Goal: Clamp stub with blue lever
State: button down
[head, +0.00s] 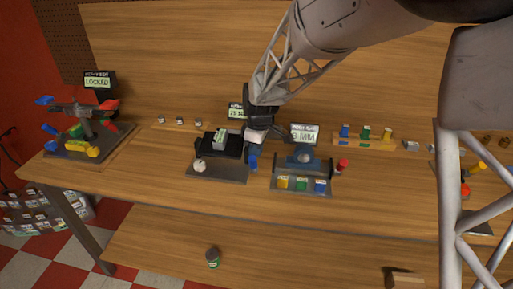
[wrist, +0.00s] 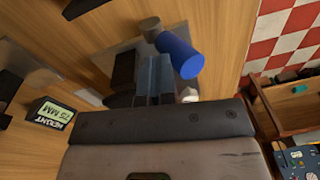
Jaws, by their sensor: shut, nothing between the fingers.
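The blue lever (head: 253,161) hangs at the right side of a black clamp block (head: 228,150) on a grey base plate (head: 217,174). In the wrist view the lever (wrist: 182,55) is a thick blue cylinder beside a grey round piece. A pale piece with green (head: 220,138) sits at the top of the block; I cannot tell whether it is the stub. My gripper (head: 256,141) is shut and empty, just above the lever at the block's right side. In the wrist view my fingers (wrist: 153,78) are close beside the lever; contact is unclear.
A second fixture (head: 302,162) with a blue block, coloured pieces and a red knob stands to the right. A small display (head: 237,111) stands behind the clamp. A rotor stand (head: 88,135) is at far left. Bare wood lies in front of the fixtures.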

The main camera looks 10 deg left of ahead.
jog(key=shift+s, duration=0.45)
jog(key=shift+f, duration=0.1)
jog(key=shift+w, duration=0.1)
notch_tip(320, 180, up, 12)
jog(key=w+d, duration=0.1)
jog(key=w, duration=0.1)
jog(key=shift+w+d, duration=0.25)
jog(key=shift+w, duration=0.05)
dwell(0.3)
